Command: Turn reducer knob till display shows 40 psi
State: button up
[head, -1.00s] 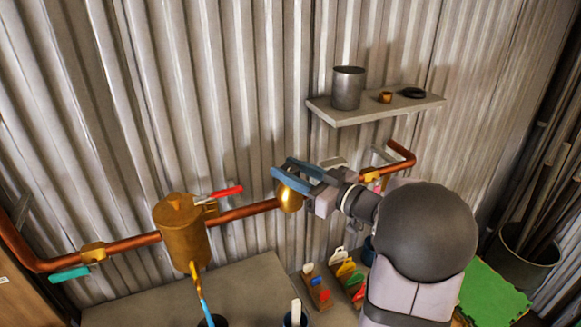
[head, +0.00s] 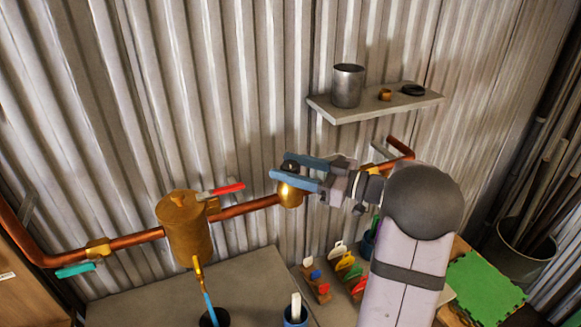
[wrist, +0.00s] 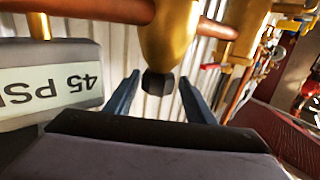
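The brass reducer (head: 290,195) sits on the copper pipe, with a black knob (head: 291,166) on it. The knob also shows in the wrist view (wrist: 158,84), with a gap on each side of it. My gripper (head: 279,169) is open, its blue fingers on either side of the knob. In the wrist view the fingers (wrist: 158,82) reach toward the knob without visibly closing on it. The display (wrist: 58,88) at the left of the wrist view appears upside down and reads 45 PSI, its last letter partly cut off.
A brass strainer body (head: 184,228) with a red-handled valve (head: 225,189) stands left on the pipe. A teal-handled valve (head: 76,270) is farther left. A shelf (head: 375,106) with a metal cup (head: 348,86) is above right. Tagged racks (head: 318,283) stand below.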

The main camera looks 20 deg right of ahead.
aim_at(287, 161)
jog(key=shift+w+m+t+h, duration=0.15)
jog(key=shift+m+t+h, duration=0.15)
jog(key=shift+t+h, duration=0.15)
jog(key=shift+h+b, duration=0.25)
jog(key=shift+b, duration=0.1)
jog(key=m+t+h+b, duration=0.2)
jog(key=m+h, duration=0.1)
jog(key=h, duration=0.1)
jog(key=shift+f+m+t, duration=0.1)
jog(key=shift+m+t, duration=0.25)
jog(key=shift+m, duration=0.05)
jog(key=shift+s+d+h+b, duration=0.15)
jog(key=shift+s+h+b, duration=0.2)
jog(key=shift+h, duration=0.15)
jog(key=b+v, duration=0.2)
jog(key=v, duration=0.4)
jog(key=shift+s+d+f, duration=0.1)
jog(key=shift+s, duration=0.1)
jog(key=shift+w+a+r+m+t+h+b, duration=0.15)
jog(key=shift+w+a+m+h+b, duration=0.15)
jog(key=shift+w+m+h+b, duration=0.95)
jog(key=shift+w+a+m+t+h+b, duration=0.1)
jog(key=shift+w+a+m+h+b, duration=0.45)
jog(key=shift+w+h, duration=1.4)
jog(key=shift+w+a+r+m+t+h+b, duration=0.15)
jog(key=shift+w+m+h+b, duration=0.7)
jog(key=shift+w, duration=1.35)
